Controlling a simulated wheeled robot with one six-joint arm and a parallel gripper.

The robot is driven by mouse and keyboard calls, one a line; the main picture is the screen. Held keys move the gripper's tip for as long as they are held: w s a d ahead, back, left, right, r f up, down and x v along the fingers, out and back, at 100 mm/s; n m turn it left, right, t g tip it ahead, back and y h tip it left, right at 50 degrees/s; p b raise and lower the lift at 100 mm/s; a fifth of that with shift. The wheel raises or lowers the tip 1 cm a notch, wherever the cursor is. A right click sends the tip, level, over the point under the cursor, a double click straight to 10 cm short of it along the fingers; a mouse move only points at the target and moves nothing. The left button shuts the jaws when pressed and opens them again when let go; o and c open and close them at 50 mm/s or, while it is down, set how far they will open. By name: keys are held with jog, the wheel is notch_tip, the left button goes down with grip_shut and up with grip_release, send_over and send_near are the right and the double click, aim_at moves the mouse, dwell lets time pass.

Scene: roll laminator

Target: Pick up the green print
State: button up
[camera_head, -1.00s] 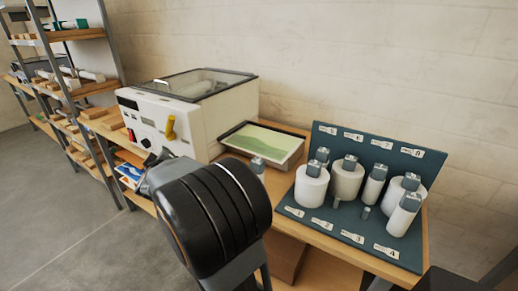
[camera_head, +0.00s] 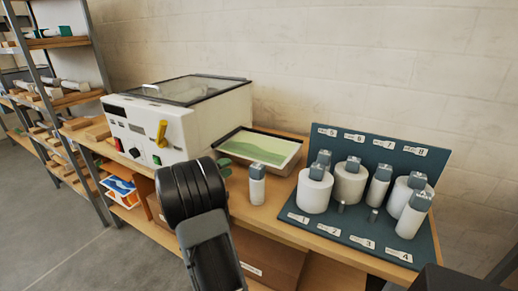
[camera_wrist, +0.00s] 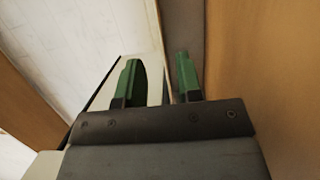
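The green print (camera_head: 255,147), with pale and darker green bands, lies in a shallow dark-rimmed tray (camera_head: 284,165) on the bench, right of the laminator. My gripper (camera_head: 224,167) is near the tray's front left corner in the head view; my own wrist hides much of it. In the wrist view my gripper (camera_wrist: 158,80) shows two green fingers set apart, with nothing clearly held between them. A pale surface with a dark edge lies behind the fingers there; I cannot tell whether it is the tray.
The white laminator (camera_head: 182,118) with a yellow lever (camera_head: 162,133) stands left of the tray. A white grey-capped cylinder (camera_head: 257,186) stands on the bench close to my gripper. A dark blue board (camera_head: 330,222) with several white rollers is at right.

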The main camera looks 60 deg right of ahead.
jog(key=x, duration=0.3)
jog(key=shift+w, duration=0.15)
jog(key=shift+b+x, duration=0.3)
jog(key=shift+x, duration=2.55)
jog(key=shift+c, duration=0.4)
grip_shut()
